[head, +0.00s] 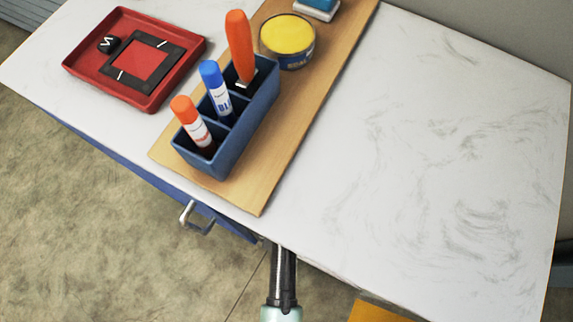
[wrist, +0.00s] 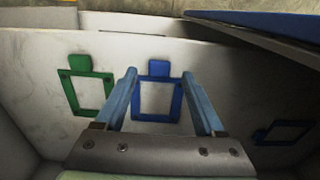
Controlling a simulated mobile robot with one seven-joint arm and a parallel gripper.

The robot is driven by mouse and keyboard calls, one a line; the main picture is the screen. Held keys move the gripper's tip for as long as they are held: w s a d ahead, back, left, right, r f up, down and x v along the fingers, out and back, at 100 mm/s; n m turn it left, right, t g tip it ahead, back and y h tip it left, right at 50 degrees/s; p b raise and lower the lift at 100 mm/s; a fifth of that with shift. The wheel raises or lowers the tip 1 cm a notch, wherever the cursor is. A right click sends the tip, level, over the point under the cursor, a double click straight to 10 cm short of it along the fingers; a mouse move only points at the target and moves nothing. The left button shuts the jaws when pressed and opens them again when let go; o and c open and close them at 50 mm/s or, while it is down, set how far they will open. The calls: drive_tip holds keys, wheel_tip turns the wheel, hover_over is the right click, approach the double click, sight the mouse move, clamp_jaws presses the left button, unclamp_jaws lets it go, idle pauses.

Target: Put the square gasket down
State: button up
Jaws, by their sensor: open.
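In the wrist view, my gripper (wrist: 159,75) is open. Its two fingers stand either side of a blue square gasket with a tab (wrist: 157,118). I see no grip on it, and the exact gap cannot be told. A green square gasket with a tab (wrist: 90,93) lies left of the fingers on the same pale surface. Another blue gasket (wrist: 283,132) lies at the right, seen at a slant. In the head view, a black square frame (head: 169,52) lies in a red tray (head: 82,70). My gripper does not show in the head view.
A blue holder (head: 222,164) with glue sticks and an orange-handled tool (head: 240,48) stands on a wooden board (head: 265,185), near a yellow-topped tin (head: 288,36). The white tabletop (head: 430,160) is clear at right. Pale walls surround my gripper, with a blue panel (wrist: 262,30) upper right.

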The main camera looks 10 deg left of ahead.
wheel_tip(320, 180, up, 4)
drive_tip(key=shift+r+p, duration=0.1)
drive_tip(key=shift+p, duration=0.35)
drive_tip(key=shift+s, duration=0.1)
